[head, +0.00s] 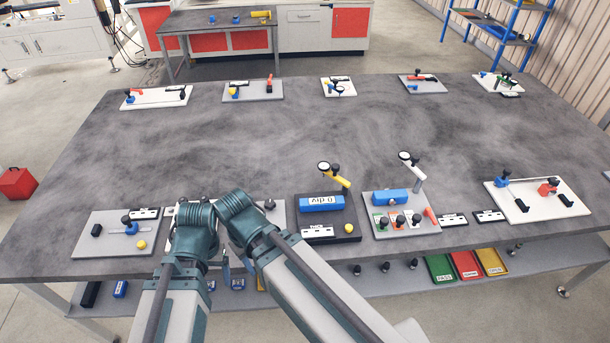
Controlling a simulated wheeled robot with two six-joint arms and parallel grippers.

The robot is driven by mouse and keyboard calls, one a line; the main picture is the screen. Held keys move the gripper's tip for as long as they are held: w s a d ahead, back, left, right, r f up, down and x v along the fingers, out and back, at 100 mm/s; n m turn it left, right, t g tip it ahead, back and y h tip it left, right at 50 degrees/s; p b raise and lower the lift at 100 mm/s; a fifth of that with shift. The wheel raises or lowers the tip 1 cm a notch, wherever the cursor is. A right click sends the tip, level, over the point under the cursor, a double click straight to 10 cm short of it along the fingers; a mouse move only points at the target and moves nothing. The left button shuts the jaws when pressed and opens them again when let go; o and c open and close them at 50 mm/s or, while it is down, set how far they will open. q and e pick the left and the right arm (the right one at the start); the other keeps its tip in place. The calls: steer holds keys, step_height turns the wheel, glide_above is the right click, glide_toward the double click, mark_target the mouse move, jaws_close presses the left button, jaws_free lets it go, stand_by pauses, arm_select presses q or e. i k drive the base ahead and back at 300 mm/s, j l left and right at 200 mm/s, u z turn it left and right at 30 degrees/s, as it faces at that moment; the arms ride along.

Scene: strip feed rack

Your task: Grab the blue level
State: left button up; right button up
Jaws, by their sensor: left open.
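The blue level (321,203) appears to be the long blue block with a white "0 div" label, upside down to me. It lies flat on a dark grey fixture plate (346,227) near the table's front edge, in front of a yellow arm with a dial (324,167). My left arm folds in front of the table, left of the level, with its teal joints over the neighbouring plate. My left gripper is apart from the level and open; its fingertips are hard to make out. My right gripper is not in view.
A similar blue block (390,197) sits on the light plate to the right, beside another dial stand (405,156). A grey plate (88,247) lies at left, a white one (540,207) at right. Small fixtures line the far edge. The table's middle (270,140) is clear.

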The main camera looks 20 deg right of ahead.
mark_target(323, 203)
steer(key=j+z, duration=0.1)
steer(key=z, duration=0.3)
steer(key=j+z, duration=0.15)
steer(key=z, duration=0.3)
steer(key=j+z, duration=0.15)
steer(key=z, duration=0.25)
steer(key=j+z, duration=0.15)
steer(key=z, duration=0.25)
